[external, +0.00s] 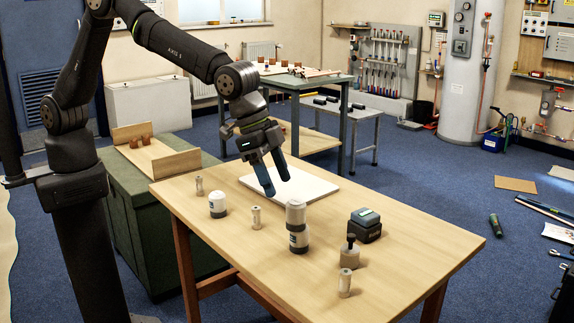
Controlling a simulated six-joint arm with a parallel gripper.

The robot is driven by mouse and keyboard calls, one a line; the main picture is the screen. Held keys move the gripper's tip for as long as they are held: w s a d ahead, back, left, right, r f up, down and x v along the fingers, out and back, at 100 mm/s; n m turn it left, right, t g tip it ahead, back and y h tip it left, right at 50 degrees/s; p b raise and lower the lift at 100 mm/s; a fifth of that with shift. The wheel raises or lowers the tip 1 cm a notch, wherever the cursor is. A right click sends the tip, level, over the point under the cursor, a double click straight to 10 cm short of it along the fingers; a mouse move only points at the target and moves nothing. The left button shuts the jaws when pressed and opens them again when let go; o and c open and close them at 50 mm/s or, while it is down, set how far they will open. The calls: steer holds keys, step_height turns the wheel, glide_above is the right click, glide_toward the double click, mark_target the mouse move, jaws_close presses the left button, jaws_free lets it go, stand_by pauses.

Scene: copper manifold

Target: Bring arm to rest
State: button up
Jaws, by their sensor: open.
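My gripper (271,177) hangs from my arm above the far part of the wooden table (218,255), over or near a flat white board (314,188). Its two fingers point down and stand apart, with nothing seen between them. I cannot tell exactly how high the fingertips are above the board. A tall white and grey cylinder (296,222) stands upright nearer the camera, apart from the fingers.
A short white-topped jar (217,204), small fittings (256,217) (199,185) (345,282), a dark-knobbed part (350,254) and a black box (365,226) stand on the table. A green chest (150,240) carries a wooden tray (175,163) at left. The table's right end is clear.

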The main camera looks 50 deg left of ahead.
steer(key=w+a+f, duration=0.2)
steer(key=w+f, duration=0.2)
steer(key=w, duration=0.4)
steer(key=w+a+f, duration=0.2)
steer(key=w+f, duration=0.2)
steer(key=w, duration=0.4)
steer(key=w+a+f, duration=0.2)
steer(key=w+f, duration=0.1)
steer(key=w, duration=0.5)
steer(key=shift+a+f, duration=0.25)
steer(key=shift+f, duration=0.15)
steer(key=shift+w+f, duration=0.3)
steer(key=shift+f, duration=0.15)
steer(key=shift+c, duration=0.4)
